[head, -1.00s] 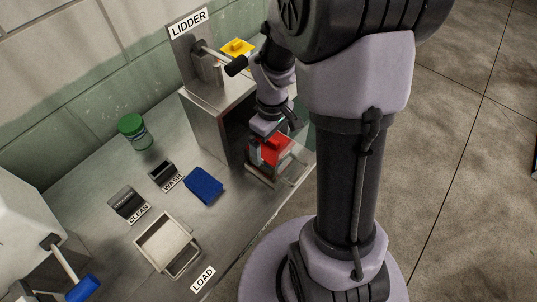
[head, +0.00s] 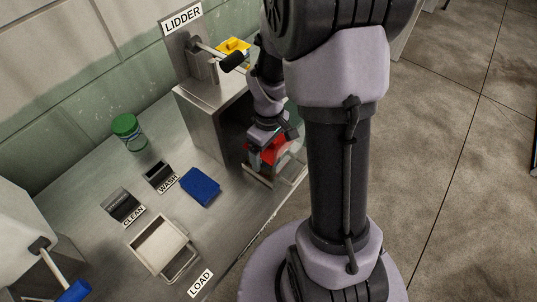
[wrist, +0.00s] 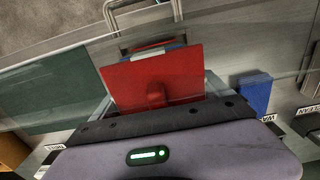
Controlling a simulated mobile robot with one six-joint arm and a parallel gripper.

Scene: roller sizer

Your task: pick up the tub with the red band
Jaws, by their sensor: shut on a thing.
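A red square-topped thing (wrist: 150,72) with a red knob or tab fills the middle of the wrist view. In the head view it is a red patch (head: 270,152) at the foot of the lidder, over a metal frame. I take it for the red-marked tub; its lower body is mostly hidden, so I cannot make out a band. My gripper (head: 265,138) is shut on it from above, with grey fingers at its sides in the wrist view (wrist: 158,96). I cannot tell whether it is clear of the surface below.
The lidder (head: 205,95), a metal box with a black-ended lever and yellow piece, stands close beside my gripper. A green-lidded jar (head: 127,127), blue block (head: 201,187) and open tray (head: 136,243) are further left on the metal bench.

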